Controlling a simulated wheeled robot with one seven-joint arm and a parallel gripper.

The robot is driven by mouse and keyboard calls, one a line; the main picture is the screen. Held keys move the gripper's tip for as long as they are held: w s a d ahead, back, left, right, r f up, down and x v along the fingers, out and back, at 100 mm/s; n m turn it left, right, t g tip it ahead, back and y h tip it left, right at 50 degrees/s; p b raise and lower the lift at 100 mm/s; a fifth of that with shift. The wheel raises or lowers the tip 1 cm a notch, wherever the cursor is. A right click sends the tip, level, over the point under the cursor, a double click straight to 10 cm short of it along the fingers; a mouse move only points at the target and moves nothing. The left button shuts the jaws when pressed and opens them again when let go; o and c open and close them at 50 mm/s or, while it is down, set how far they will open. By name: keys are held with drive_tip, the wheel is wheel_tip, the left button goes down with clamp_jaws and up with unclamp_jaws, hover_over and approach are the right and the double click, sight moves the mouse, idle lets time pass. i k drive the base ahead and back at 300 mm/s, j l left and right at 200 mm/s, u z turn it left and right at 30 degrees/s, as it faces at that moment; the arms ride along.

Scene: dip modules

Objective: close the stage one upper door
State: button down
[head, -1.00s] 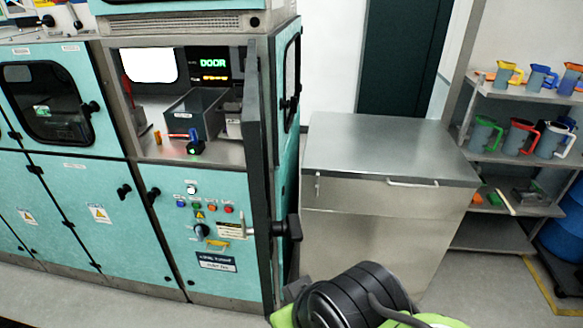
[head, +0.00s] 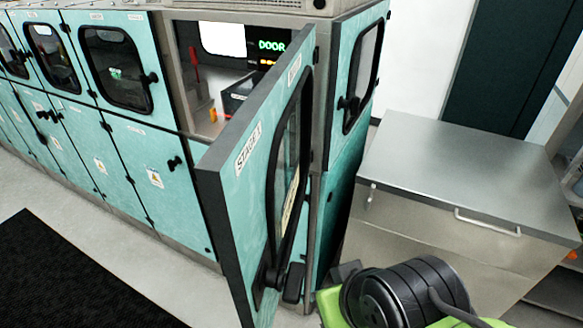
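The stage one upper door (head: 258,165) is teal with a dark frame, a window and a "STAGE 1" label. It stands open in the head view, sticking out from the cabinet towards me, with its outer face visible. Its black handle (head: 270,275) is low on that face, near the free edge. Behind it, part of the open compartment (head: 212,75) shows. My black and green arm (head: 405,295) is at the bottom, right of the door and apart from the handle in the picture. My gripper's fingers do not show.
A metal-topped cabinet (head: 470,170) stands close on the right. Other teal doors (head: 115,75) in the row at left are shut. A black mat (head: 70,275) lies on the floor at lower left. Pale floor between mat and machine is clear.

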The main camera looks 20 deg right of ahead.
sight(242, 214)
drive_tip(key=k+j+z, duration=0.1)
drive_tip(key=j, duration=0.3)
drive_tip(key=k+j, duration=0.25)
drive_tip(key=j+z, duration=0.25)
drive_tip(key=j, duration=0.75)
